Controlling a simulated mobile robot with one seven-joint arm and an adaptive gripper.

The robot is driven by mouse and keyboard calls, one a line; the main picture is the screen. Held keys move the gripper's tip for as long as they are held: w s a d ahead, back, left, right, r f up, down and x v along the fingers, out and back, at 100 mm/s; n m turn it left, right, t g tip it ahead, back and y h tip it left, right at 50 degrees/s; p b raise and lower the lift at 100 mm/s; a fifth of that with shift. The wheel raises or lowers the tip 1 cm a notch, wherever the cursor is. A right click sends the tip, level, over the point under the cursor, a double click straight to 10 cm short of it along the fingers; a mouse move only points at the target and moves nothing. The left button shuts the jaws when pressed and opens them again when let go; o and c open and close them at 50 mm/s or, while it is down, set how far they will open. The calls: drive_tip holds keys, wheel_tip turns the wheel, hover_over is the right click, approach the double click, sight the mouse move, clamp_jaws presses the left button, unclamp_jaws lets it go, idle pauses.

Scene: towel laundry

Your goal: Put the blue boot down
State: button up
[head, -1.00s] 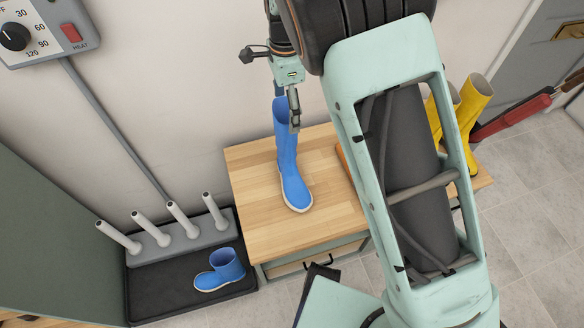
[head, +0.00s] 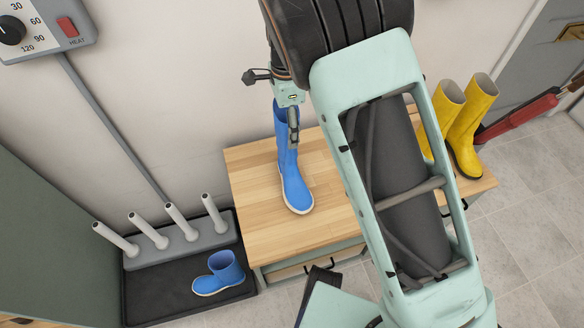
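The blue boot (head: 290,180) stands on the wooden top of the bench (head: 258,225), its shaft up toward the wall and its toe toward the front. Its sole appears to be on or very close to the wood. My gripper (head: 293,128) is at the upper shaft, with one dark finger across the boot's right side. It appears shut on the shaft; the other finger is hidden. A second blue boot (head: 222,272) stands on the black tray of the boot rack at the lower left.
The rack (head: 180,250) has several white upright pegs. Yellow boots (head: 470,125) stand at the bench's right end, partly behind my arm. Bare wood lies left and right of the held boot. A control box (head: 45,30) hangs on the wall.

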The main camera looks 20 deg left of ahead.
drive_tip(key=c, duration=1.2)
drive_tip(key=shift+c, duration=0.8)
drive_tip(key=shift+r, duration=0.15)
